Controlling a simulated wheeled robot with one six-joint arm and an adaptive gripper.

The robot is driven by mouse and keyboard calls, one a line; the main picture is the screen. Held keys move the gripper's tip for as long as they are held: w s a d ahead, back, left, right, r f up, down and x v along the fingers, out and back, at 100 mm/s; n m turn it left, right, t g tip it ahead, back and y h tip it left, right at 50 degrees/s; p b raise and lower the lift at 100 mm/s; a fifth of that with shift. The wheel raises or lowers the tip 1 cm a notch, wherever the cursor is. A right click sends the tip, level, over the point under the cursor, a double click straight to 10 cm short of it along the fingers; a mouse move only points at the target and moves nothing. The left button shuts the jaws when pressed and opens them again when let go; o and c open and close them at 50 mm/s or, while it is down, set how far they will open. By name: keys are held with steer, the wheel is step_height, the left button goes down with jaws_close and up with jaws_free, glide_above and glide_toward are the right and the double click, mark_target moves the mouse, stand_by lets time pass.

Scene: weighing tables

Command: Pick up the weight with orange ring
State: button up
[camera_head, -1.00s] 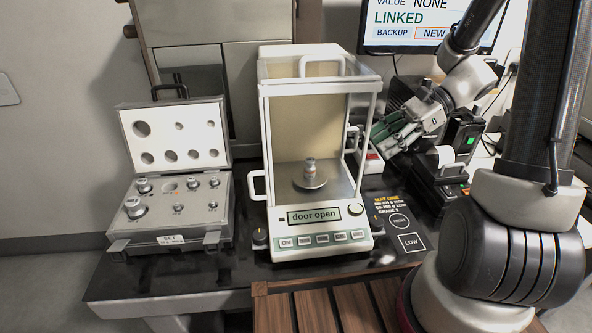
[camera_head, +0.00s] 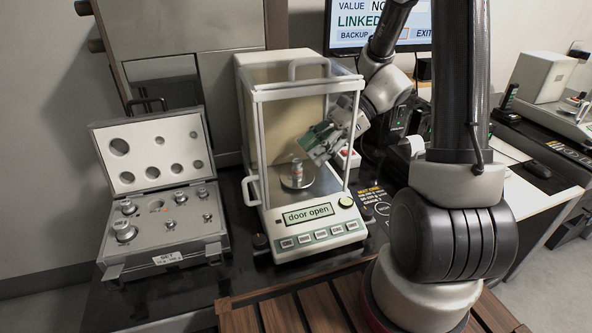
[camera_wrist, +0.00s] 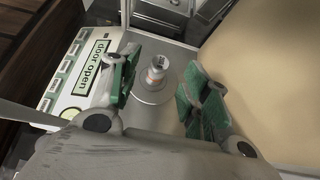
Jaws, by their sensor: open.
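A small metal weight with an orange ring (camera_wrist: 155,74) stands upright on the round pan (camera_wrist: 152,94) inside the glass balance. In the head view the same weight (camera_head: 297,168) stands on the pan (camera_head: 298,184). My gripper (camera_head: 318,143) reaches in at the right side of the balance chamber, above and to the right of the weight. In the wrist view its green-padded fingers are spread wide, with the weight in the gap between them and beyond their tips. I see no contact with the weight.
The balance (camera_head: 318,222) shows "door open"; its posts and glass frame the chamber closely. An open case (camera_head: 166,258) with several metal weights stands to the left. A monitor (camera_head: 385,22) is behind, and another balance (camera_head: 545,82) stands far right.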

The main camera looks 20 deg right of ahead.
steer(key=x, duration=0.3)
steer(key=shift+a+f, duration=0.15)
steer(key=shift+a, duration=0.05)
jaws_close()
